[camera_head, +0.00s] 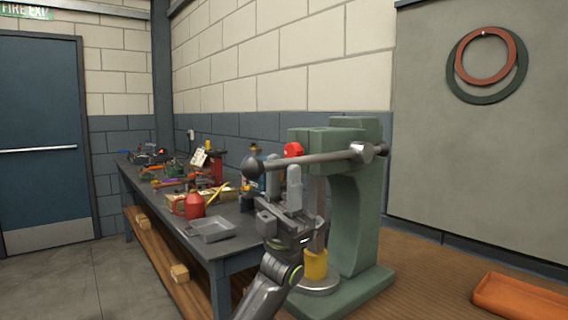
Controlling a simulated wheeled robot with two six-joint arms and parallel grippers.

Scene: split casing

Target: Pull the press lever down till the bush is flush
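A green arbor press (352,205) stands at the right end of the bench. Its grey lever (325,156) runs nearly level from the hub at the right to a dark round knob at the left. A yellow cylindrical part (315,265) sits on the round press plate under the steel ram (317,210); whether the bush is flush cannot be made out. My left gripper (283,178) comes up from below, its two grey fingers upright and apart, close under the lever near the knob. Whether they touch the lever is unclear. My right gripper is not in view.
The workbench (250,240) behind holds a grey tray (211,229), a red can (194,205) and several tools. An orange bin (520,298) lies on the floor at right. Two rings (487,60) hang on the wall panel. The floor between press and bin is clear.

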